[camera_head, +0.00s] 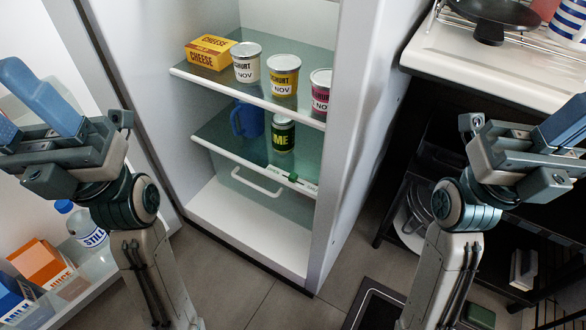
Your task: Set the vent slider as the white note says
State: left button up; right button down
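The vent slider's green knob (293,177) sits on the pale front strip (306,186) of the lower glass shelf in the open fridge, towards the right of that strip. Small lettering flanks it but is too small to read surely. I see no white note in this view. My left gripper (25,112) is at the left edge, well away from the slider and partly cut off. My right gripper (570,125) is at the right edge, outside the fridge and also cut off. I see nothing held, but the finger gap of either is unclear.
The upper shelf holds a cheese box (209,52) and yoghurt tubs (283,75). A white handle (256,182) is below. The fridge's right wall (350,130) stands between the slider and my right arm.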

aim_at(293, 177)
jog(key=k+l+u, duration=0.1)
jog(key=l, duration=0.25)
jog(key=k+l+u, duration=0.15)
jog(key=l, duration=0.2)
jog(key=k+l+u, duration=0.1)
jog(key=l, duration=0.2)
jog(key=k+l+u, duration=0.15)
jog(key=l, duration=0.2)
